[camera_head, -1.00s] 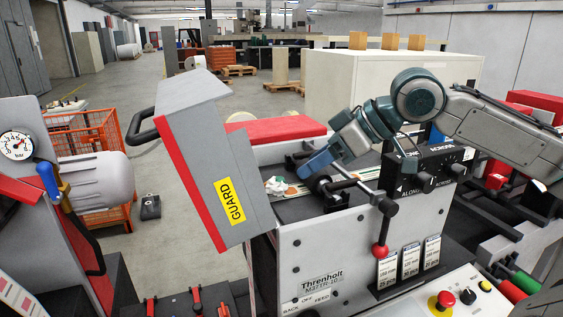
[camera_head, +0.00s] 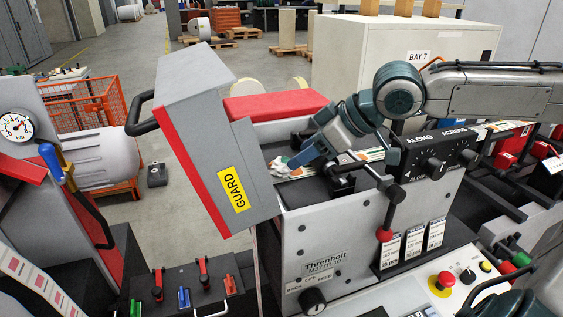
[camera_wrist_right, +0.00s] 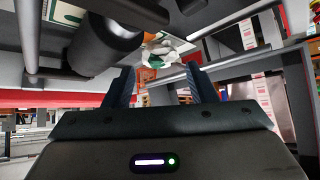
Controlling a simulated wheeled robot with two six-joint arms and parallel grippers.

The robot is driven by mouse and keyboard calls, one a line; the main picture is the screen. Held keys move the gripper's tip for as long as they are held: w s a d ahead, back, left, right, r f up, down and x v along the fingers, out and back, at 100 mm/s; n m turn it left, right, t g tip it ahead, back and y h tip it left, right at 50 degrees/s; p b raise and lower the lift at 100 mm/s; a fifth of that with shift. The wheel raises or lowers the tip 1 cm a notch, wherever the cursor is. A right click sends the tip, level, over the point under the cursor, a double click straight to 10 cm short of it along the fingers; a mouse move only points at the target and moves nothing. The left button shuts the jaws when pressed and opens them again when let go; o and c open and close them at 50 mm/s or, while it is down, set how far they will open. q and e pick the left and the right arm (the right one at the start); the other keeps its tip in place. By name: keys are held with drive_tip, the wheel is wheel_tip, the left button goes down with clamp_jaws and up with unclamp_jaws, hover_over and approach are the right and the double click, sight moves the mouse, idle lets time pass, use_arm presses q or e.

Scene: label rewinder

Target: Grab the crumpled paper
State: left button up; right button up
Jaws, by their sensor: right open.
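The crumpled paper (camera_head: 283,168) is a small white wad with green and orange marks. It lies on the dark bed of the rewinder, between the raised guard and the roller. In the right wrist view the paper (camera_wrist_right: 165,48) shows beyond the fingertips, roughly in line with the gap between them. My right gripper (camera_head: 296,160) reaches in from the right, its blue fingers close to the paper and partly in front of it. It is open and empty, with its fingers (camera_wrist_right: 160,78) apart in the wrist view. My left gripper is not in view.
The tilted grey guard (camera_head: 208,150) stands just left of the paper, and a red cover (camera_head: 275,105) is behind it. A dark roller (camera_wrist_right: 103,45) and metal bars crowd the space around the right gripper.

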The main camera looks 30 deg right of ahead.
sight(287, 160)
drive_tip(key=shift+w+a+f, duration=0.1)
drive_tip(key=shift+a+f, duration=0.05)
drive_tip(key=shift+a, duration=0.05)
drive_tip(key=shift+p+x, duration=0.4)
drive_tip(key=shift+x, duration=2.25)
drive_tip(key=shift+d, duration=0.15)
drive_tip(key=c, duration=0.6)
